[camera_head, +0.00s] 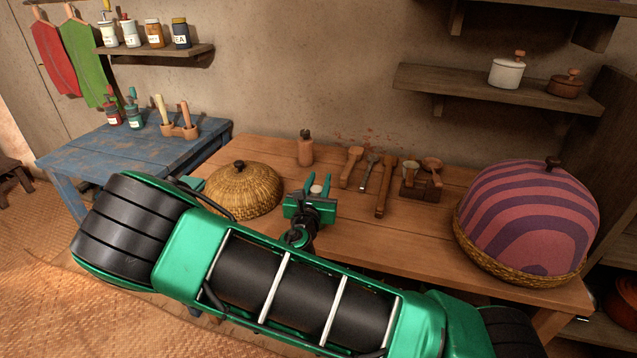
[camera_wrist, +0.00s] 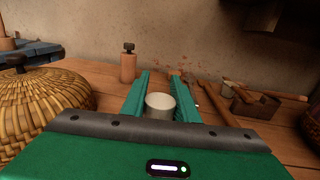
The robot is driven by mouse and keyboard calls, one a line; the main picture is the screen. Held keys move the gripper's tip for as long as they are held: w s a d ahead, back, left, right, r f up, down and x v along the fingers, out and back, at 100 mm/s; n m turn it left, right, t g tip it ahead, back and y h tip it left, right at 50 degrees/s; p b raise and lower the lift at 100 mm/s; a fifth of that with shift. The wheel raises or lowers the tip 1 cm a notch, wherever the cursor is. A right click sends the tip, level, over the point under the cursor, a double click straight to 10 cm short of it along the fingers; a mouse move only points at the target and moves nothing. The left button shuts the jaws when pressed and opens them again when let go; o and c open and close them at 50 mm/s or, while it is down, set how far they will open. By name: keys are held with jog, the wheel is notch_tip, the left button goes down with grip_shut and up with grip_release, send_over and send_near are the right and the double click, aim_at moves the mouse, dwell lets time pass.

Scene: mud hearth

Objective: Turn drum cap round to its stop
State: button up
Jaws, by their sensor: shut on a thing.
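The drum cap (camera_wrist: 160,103) is a short round piece with a pale flat top and a greyish side. In the wrist view it sits between the two green fingers of my gripper (camera_wrist: 160,90), which is shut on it. In the head view my gripper (camera_head: 317,182) is over the near part of the wooden table, and the cap's pale top (camera_head: 316,189) shows between the fingers. The drum below the cap is hidden by my gripper and arm. No mark shows how far the cap is turned.
A woven domed basket (camera_head: 243,190) stands close to the left of my gripper. A wooden bottle (camera_head: 305,150) with a dark knob stands behind.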

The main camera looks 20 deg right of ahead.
jog(key=m+g+h, duration=0.1)
jog(key=h, duration=0.1)
jog(key=m+g+h, duration=0.1)
jog(key=m+g, duration=0.1)
jog(key=s+d+m+g+h, duration=0.1)
jog(key=m+g+h, duration=0.1)
jog(key=shift+d+h, duration=0.1)
jog(key=shift+h, duration=0.2)
jog(key=m+g, duration=0.1)
jog(key=g+h, duration=0.1)
jog(key=m+g+h, duration=0.1)
jog(key=shift+s+d+m+g, duration=0.25)
jog(key=shift+s+m+g, duration=0.05)
jog(key=shift+s+g, duration=0.1)
jog(key=shift+s+d+m+g+h, duration=0.1)
jog(key=shift+s+m+g+h, duration=0.25)
jog(key=shift+m+g, duration=0.6)
jog(key=shift+s+d+m+g+h, duration=0.1)
jog(key=shift+s+m+g+h, duration=0.35)
jog(key=shift+g, duration=0.8)
jog(key=shift+w, duration=0.2)
jog(key=o, duration=1.1)
